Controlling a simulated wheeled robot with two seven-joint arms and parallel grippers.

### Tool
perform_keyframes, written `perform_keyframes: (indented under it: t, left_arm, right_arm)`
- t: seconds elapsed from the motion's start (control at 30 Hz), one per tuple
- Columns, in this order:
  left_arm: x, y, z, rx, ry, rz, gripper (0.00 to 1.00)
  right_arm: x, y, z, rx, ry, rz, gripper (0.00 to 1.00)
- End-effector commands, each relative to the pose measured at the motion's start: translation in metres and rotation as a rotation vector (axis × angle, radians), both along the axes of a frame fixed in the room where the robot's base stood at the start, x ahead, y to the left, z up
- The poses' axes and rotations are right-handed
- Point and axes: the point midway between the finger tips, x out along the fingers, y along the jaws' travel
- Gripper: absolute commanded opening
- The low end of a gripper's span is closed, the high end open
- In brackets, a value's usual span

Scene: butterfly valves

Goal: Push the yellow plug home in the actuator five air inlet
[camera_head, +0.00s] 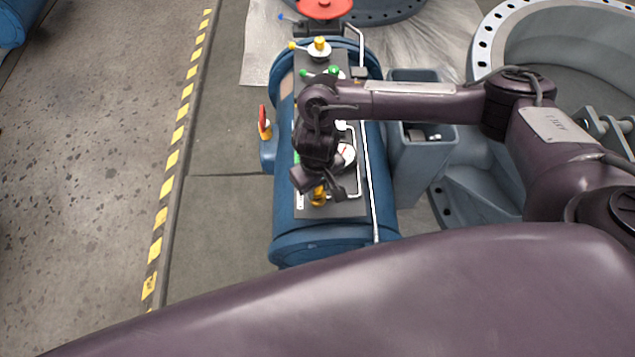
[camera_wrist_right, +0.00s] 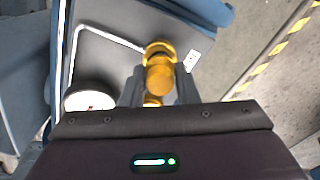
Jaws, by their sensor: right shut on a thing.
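The blue cylindrical actuator (camera_head: 325,246) lies lengthwise below me with a dark grey panel (camera_head: 345,208) on top. My right gripper (camera_head: 320,190) is over the near end of this panel, shut on a yellow plug (camera_head: 318,198). In the right wrist view the yellow plug (camera_wrist_right: 159,76) stands between the two grey fingers (camera_wrist_right: 159,92). The plug is close to the panel, and its lower end and the air inlet under it are hidden, so I cannot tell how deep it sits. My left gripper is not in view.
A round white gauge (camera_head: 345,156) and a pale pipe (camera_head: 367,180) are beside the gripper. Another yellow fitting (camera_head: 319,48) and green knobs (camera_head: 333,71) are at the far end. Floor beyond the yellow-striped edge (camera_head: 171,162) is clear.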

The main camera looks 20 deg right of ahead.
Motion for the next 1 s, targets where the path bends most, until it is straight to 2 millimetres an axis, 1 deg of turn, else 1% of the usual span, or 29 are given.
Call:
perform_keyframes:
  t: [0.57,0.8,1.0]
  left_arm:
    - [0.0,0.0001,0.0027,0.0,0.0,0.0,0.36]
    - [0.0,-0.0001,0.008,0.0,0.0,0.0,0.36]
    - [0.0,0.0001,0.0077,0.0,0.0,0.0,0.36]
  right_arm:
    - [0.0,-0.0003,-0.0021,-0.001,0.001,0.0,0.08]
    - [-0.0003,-0.0001,-0.0061,0.0,0.001,0.0,0.08]
    - [0.0001,-0.0004,-0.0078,-0.001,0.0,0.0,0.08]
